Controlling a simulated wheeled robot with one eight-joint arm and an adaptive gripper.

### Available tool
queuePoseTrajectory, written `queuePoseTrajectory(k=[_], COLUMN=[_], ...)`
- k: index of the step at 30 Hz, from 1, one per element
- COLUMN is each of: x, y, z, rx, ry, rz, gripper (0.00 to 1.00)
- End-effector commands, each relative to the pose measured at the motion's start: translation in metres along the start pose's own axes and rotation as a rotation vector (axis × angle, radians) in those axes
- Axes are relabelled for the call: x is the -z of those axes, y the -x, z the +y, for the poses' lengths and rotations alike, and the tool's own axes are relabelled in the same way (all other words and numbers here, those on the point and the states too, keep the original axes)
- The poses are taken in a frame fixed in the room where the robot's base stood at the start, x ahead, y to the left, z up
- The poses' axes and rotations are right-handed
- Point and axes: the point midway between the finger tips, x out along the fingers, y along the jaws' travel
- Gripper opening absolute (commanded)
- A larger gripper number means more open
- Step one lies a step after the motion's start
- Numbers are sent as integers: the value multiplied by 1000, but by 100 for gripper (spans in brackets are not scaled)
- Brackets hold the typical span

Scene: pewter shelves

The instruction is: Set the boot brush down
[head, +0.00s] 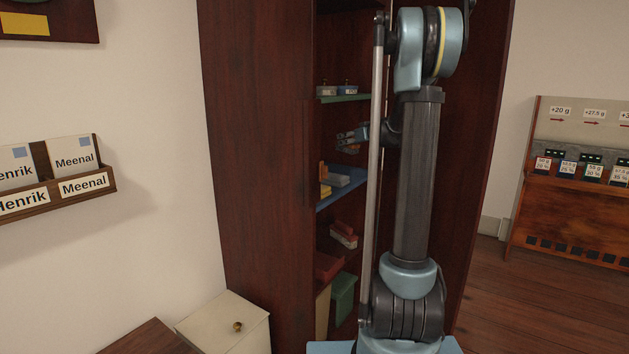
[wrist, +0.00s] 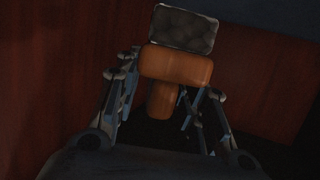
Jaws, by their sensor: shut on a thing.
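The boot brush (wrist: 177,66) shows in the wrist view as an orange-brown block with a dark grey bristle part (wrist: 184,28) at its far end and a short handle toward me. My gripper (wrist: 160,92) is shut on it, with a finger on each side of the handle. In the head view my gripper (head: 352,136) is inside the tall dark wood cabinet (head: 255,150), between the green shelf (head: 345,99) and the blue shelf (head: 335,199). I cannot clearly make out the brush there. My arm hides much of the cabinet's inside.
The green shelf above holds small grey and blue containers (head: 337,90). The blue shelf below holds a yellow item (head: 325,191) and grey blocks (head: 337,178). Red-and-white items (head: 343,236) sit lower. Dark red cabinet walls are close around my gripper in the wrist view.

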Motion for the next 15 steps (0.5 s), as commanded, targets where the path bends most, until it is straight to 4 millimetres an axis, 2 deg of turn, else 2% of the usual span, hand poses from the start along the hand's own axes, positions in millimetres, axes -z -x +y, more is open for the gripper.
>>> queuePoseTrajectory(k=[6, 12, 15], x=[-4, -7, -18], y=[13, 17, 14], z=[21, 28, 30], rx=[-25, -33, -35], ry=[-8, -11, -11], rz=[0, 0, 0], gripper=[7, 7, 7])
